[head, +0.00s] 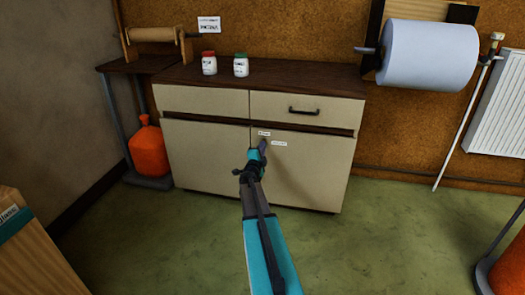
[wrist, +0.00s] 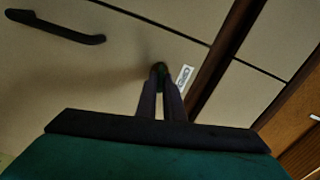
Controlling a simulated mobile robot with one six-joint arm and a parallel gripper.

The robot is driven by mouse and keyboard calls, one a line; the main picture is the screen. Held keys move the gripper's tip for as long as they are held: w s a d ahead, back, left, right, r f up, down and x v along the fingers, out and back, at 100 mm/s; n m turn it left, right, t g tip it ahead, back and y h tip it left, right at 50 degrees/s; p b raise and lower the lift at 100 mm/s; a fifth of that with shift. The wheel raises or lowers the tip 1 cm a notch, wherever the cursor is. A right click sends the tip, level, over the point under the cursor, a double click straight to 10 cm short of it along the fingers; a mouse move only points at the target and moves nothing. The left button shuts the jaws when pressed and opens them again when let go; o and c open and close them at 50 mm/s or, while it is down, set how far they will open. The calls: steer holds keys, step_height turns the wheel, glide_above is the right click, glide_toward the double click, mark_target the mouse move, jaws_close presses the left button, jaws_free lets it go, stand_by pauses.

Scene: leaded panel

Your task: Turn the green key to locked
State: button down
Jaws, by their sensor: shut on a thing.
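The green key (wrist: 159,69) sits at the front of the right cabinet door, between my fingertips. In the wrist view only its dark green end shows; the fingers hide the rest, so I cannot tell its exact angle. My gripper (wrist: 162,80) is shut on the key. In the head view my gripper (head: 263,146) reaches the upper left of the right cabinet door (head: 310,175), and the key is hidden there. A small white label (head: 264,134) sits just above the gripper and another label (head: 279,144) sits to its right. One label (wrist: 185,75) shows beside the fingertips in the wrist view.
A drawer with a dark handle (head: 304,111) is above the door. Two jars, one red-capped (head: 209,65) and one green-capped (head: 241,66), stand on the cabinet top (head: 290,78). An orange container (head: 147,150) is at the left. The green floor around the cabinet front is clear.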

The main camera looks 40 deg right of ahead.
steer(key=shift+w+a+f+m, duration=0.1)
steer(key=shift+w+a+m, duration=0.05)
steer(key=shift+m, duration=0.35)
steer(key=c, duration=1.9)
jaws_free()
steer(key=shift+o, duration=0.2)
